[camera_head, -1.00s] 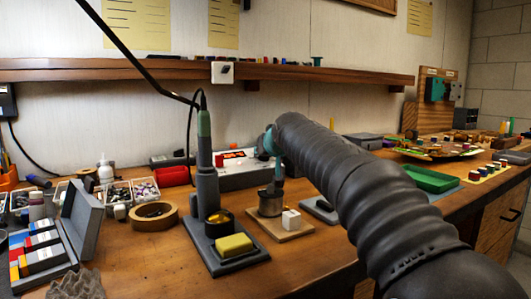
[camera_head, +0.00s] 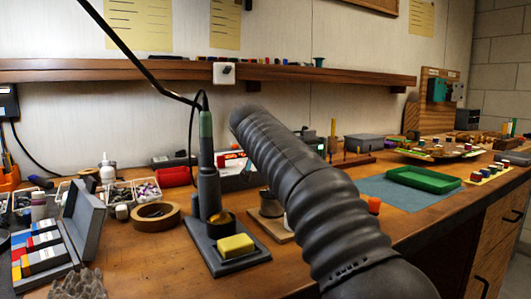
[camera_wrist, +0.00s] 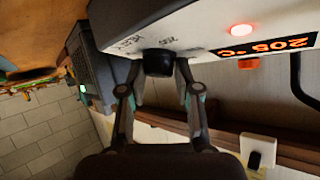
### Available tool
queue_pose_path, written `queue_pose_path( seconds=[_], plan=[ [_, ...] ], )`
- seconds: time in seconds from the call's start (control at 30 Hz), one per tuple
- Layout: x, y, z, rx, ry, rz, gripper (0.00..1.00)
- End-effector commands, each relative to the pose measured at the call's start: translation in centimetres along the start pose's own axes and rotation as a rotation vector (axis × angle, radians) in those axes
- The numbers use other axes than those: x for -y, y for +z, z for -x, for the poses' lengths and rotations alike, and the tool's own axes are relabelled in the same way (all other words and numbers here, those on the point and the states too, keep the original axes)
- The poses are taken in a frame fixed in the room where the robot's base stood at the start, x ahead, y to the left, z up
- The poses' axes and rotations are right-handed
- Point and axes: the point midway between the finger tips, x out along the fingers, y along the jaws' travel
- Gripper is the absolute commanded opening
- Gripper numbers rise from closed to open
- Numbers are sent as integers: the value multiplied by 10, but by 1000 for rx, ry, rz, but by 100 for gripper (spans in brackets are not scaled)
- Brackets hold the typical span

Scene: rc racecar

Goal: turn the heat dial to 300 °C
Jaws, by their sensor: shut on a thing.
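The soldering station (camera_head: 236,181) stands at the back of the bench, partly behind my arm in the head view. The wrist view shows its pale front panel (camera_wrist: 208,28) close up and turned over. The black heat dial (camera_wrist: 158,62) sits on that panel, with small printed marks beside it. My gripper (camera_wrist: 160,73) is shut on the dial, one finger on each side. The lit display (camera_wrist: 268,47) appears to read 208 °C, seen upside down. A red light (camera_wrist: 241,30) glows beside it. In the head view my arm hides the dial and my gripper.
The soldering iron (camera_head: 208,170) stands upright in its holder, with a yellow sponge (camera_head: 235,246) in front. A tape roll (camera_head: 155,215) and parts trays lie left. A green tray (camera_head: 426,179) sits on a blue mat (camera_head: 385,190) to the right. A shelf (camera_head: 300,73) runs above the station.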

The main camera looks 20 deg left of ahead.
Motion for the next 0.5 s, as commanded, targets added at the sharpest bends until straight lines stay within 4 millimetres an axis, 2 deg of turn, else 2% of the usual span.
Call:
queue_pose_path(
  seconds=[0.5],
  plan=[
    [1,1,-1,7,38,-36,0]
  ],
)
